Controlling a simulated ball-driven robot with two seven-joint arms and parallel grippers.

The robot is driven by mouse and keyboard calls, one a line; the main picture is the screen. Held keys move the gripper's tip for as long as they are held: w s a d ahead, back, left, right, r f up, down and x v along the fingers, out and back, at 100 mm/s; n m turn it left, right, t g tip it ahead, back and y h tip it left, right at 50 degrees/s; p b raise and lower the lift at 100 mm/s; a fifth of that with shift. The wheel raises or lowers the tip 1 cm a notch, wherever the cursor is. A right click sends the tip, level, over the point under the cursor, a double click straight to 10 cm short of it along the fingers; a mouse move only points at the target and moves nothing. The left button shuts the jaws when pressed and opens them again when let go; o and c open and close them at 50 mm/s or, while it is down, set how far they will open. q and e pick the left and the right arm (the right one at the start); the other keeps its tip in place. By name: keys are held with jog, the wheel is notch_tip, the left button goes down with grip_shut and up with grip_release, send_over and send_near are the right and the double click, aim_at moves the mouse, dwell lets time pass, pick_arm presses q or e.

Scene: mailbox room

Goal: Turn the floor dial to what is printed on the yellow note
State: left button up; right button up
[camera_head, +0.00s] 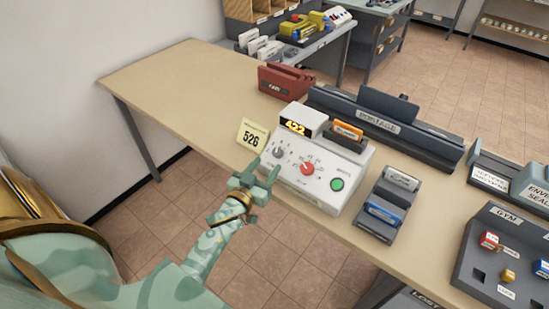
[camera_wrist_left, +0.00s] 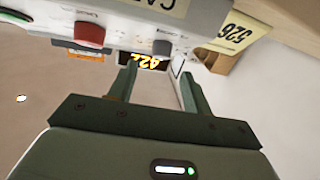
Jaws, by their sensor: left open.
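A pale yellow note (camera_head: 252,135) printed 526 stands at the left of a white machine (camera_head: 327,187) on the table; it also shows in the left wrist view (camera_wrist_left: 236,33). The machine's lit display (camera_head: 296,127) reads 422. Its sloped face carries a grey dial (camera_head: 279,152), a red dial (camera_head: 307,168) and a green button (camera_head: 337,184). The dials' small markings are too small to read. My left gripper (camera_head: 256,178) is open and empty, in front of the machine's left side, near the grey dial (camera_wrist_left: 161,47). My right gripper is out of view.
A red rack (camera_head: 286,80) and a long dark POSTAGE unit (camera_head: 385,124) stand behind the machine. A stamp holder (camera_head: 385,203) is right of it, and a GYM key panel (camera_head: 507,262) is further right. The table's left part (camera_head: 165,85) is clear.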

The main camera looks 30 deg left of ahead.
aim_at(276, 152)
pick_arm(q)
jog(key=w, duration=0.5)
jog(key=shift+w+a+b, duration=0.25)
jog(key=shift+a+b, duration=0.05)
jog(key=shift+b, duration=0.05)
jog(key=shift+c, duration=0.2)
jog(key=c, duration=0.9)
jog(key=shift+m, duration=0.3)
